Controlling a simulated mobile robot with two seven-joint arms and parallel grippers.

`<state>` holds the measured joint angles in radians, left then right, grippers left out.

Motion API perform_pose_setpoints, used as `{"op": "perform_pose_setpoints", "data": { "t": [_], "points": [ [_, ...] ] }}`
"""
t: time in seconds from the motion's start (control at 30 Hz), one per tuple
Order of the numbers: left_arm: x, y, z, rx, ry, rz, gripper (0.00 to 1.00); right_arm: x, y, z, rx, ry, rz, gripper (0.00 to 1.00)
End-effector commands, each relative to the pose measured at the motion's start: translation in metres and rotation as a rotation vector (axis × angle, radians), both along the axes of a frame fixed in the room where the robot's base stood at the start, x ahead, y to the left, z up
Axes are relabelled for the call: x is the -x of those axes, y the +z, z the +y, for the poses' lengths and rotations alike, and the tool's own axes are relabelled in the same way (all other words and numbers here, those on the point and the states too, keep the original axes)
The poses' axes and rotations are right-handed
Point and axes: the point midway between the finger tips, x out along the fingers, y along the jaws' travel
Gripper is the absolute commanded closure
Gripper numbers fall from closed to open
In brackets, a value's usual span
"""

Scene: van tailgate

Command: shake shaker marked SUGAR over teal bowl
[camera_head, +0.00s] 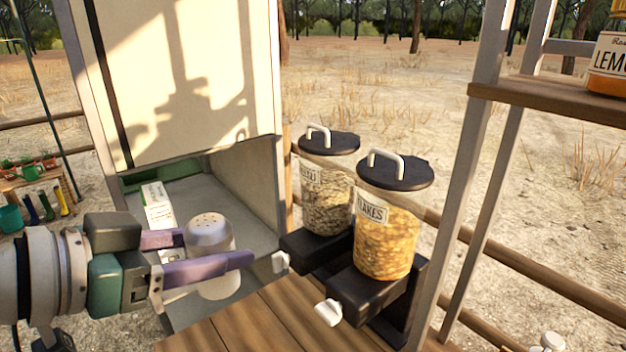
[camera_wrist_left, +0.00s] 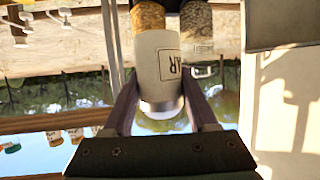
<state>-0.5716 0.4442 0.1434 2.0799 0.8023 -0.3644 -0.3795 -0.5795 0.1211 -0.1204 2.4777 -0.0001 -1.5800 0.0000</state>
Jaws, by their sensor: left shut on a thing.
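My left gripper (camera_head: 222,262) comes in from the left with its purple fingers shut around a white shaker (camera_head: 210,260) with a grey, holed cap. The shaker looks about upright, cap up, above the front of the grey van floor, beside the wooden top. In the left wrist view the shaker (camera_wrist_left: 157,62) sits between the fingers (camera_wrist_left: 160,100), and its partly hidden label shows the letters "AR". I cannot make out a teal bowl in either view. My right gripper is not in view.
Two dispensers with black lids, one of oats-like grain (camera_head: 327,200) and one of flakes (camera_head: 386,235), stand right of the shaker on black bases. A wooden worktop (camera_head: 262,322) lies in front. A metal post and a shelf (camera_head: 550,100) rise at right.

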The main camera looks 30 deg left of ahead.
Motion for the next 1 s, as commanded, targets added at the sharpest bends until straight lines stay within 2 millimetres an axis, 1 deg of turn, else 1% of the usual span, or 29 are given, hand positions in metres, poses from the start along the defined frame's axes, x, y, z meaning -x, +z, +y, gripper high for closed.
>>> {"op": "perform_pose_setpoints", "data": {
  "t": [0.03,0.07,0.1,0.17,0.2,0.27,0.3,0.33,0.4,0.5,0.6,0.7,0.87,0.97,1.0],
  "points": [
    [-0.003,-0.039,0.006,0.007,0.067,-0.004,1.0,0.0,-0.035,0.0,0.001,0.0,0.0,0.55],
    [-0.004,-0.051,0.01,0.007,0.106,-0.005,1.0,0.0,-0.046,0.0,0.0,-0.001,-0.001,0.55],
    [-0.006,-0.068,0.015,0.009,0.16,-0.005,1.0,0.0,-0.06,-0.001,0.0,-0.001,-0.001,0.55],
    [-0.008,-0.093,0.024,0.008,0.241,-0.004,1.0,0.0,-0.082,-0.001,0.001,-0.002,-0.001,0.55],
    [-0.009,-0.11,0.029,0.009,0.297,-0.004,1.0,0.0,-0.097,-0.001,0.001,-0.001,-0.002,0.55],
    [-0.01,-0.135,0.036,0.009,0.379,-0.003,1.0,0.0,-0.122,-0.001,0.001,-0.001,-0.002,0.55],
    [-0.011,-0.152,0.041,0.009,0.434,-0.003,1.0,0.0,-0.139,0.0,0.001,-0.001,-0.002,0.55],
    [-0.011,-0.164,0.044,0.009,0.476,-0.002,1.0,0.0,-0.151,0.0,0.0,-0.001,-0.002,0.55],
    [-0.012,-0.186,0.051,0.007,0.562,-0.003,1.0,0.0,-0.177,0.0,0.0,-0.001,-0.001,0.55],
    [-0.013,-0.211,0.058,0.005,0.666,-0.003,1.0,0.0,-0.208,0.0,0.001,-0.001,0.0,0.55],
    [-0.013,-0.226,0.062,0.004,0.742,-0.003,1.0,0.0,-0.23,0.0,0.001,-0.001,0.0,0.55],
    [-0.012,-0.233,0.064,0.003,0.79,-0.002,1.0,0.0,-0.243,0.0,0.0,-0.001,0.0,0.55],
    [-0.013,-0.236,0.065,-0.031,0.821,0.007,1.0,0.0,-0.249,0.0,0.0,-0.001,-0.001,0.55],
    [-0.014,-0.24,0.062,-0.131,0.82,0.031,1.0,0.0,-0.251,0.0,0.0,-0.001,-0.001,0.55],
    [-0.016,-0.244,0.061,-0.197,0.818,0.048,1.0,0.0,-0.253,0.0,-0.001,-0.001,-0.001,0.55]
  ]
}}
